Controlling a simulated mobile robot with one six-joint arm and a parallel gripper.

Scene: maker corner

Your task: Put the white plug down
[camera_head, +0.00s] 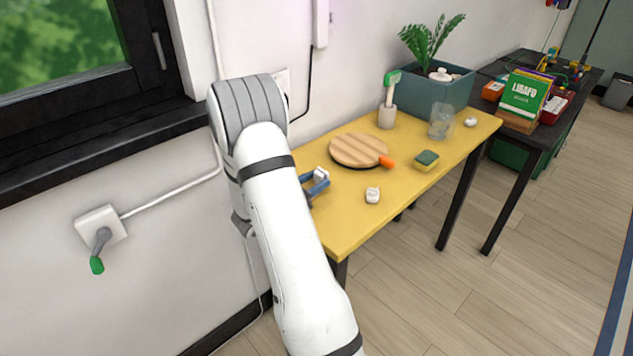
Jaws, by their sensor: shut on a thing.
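My gripper (317,186) shows just right of my white arm, at the left end of the yellow table (349,231). Its blue-grey fingers are shut on a small pale thing (321,174), which looks like the white plug. Most of that thing is hidden by the fingers. I cannot tell whether it touches the tabletop. My arm covers part of the gripper and the table's left end.
A small white object (372,195) sits right of my gripper. The front middle tabletop is clear.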

